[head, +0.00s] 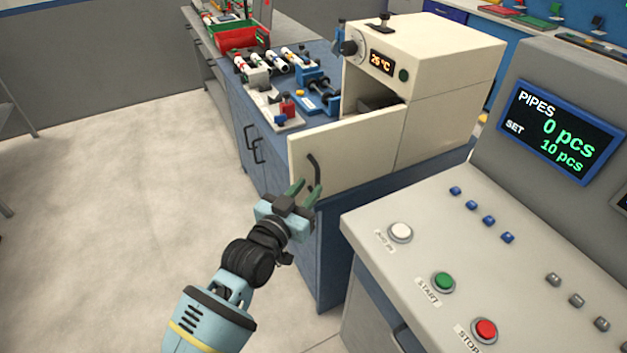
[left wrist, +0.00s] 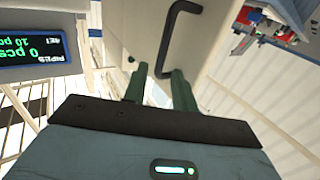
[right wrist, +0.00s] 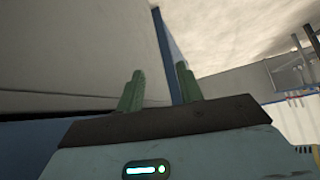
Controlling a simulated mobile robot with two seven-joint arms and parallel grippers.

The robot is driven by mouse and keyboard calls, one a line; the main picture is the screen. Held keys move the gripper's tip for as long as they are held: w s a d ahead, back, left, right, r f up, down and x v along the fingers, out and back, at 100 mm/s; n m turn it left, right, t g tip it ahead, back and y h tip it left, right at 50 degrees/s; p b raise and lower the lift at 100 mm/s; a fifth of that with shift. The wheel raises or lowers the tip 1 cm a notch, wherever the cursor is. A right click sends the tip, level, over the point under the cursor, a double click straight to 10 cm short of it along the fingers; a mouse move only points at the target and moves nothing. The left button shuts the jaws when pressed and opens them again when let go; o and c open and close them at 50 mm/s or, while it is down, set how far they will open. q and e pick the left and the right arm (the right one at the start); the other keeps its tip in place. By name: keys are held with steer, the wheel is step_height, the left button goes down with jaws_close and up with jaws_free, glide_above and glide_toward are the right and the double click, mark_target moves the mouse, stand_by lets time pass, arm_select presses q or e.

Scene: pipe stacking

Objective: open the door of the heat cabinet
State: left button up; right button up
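The heat cabinet (head: 450,65) is a cream box with a dial and a "26 °C" display. Its door (head: 345,150) stands swung out from the front, and part of the dark inside shows behind it. The door's black handle (head: 313,172) also shows in the left wrist view (left wrist: 172,30). My left gripper (head: 307,193) is close to the handle's lower end. Its green fingers (left wrist: 158,85) are apart, with the handle's end just beyond or between the tips; contact cannot be told. My right gripper (right wrist: 160,80) is open and empty, beside a pale panel; it is outside the head view.
A blue bench (head: 330,240) carries the cabinet and a rack of pipe parts (head: 280,65) left of it. A grey control console (head: 490,240) with buttons and a "0 pcs" screen (head: 560,130) stands at the right. The floor (head: 150,180) at left is clear.

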arm_select(q)
steer(key=shift+v, duration=1.2)
